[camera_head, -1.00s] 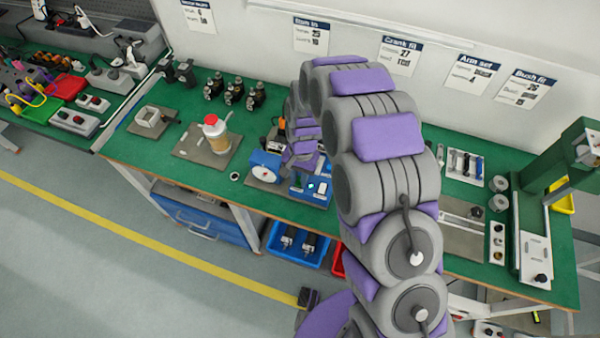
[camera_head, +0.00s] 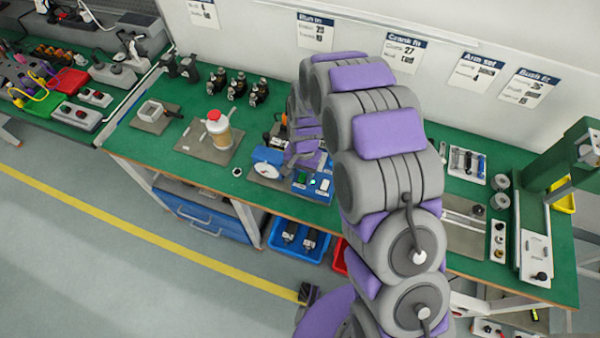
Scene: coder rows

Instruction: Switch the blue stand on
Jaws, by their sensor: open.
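The blue stand (camera_head: 267,162) is on the green bench, left of my bent arm. It has a round white dial on its left part. A blue switch box (camera_head: 312,185) on its right side, near the bench's front edge, carries a green button (camera_head: 302,177) and small pale parts. These are too small for me to tell the switch state. My gripper (camera_head: 292,163) is open, just above and behind the switch box. Its purple and grey links partly cover the stand's middle. I cannot tell whether a fingertip touches the box.
A white bottle with a red cap (camera_head: 218,130) stands on a grey plate to the left. Several black motors (camera_head: 236,88) stand behind it. A tool tray (camera_head: 466,165) and a green press (camera_head: 562,160) are on the right. A blue bin (camera_head: 298,240) is below the bench.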

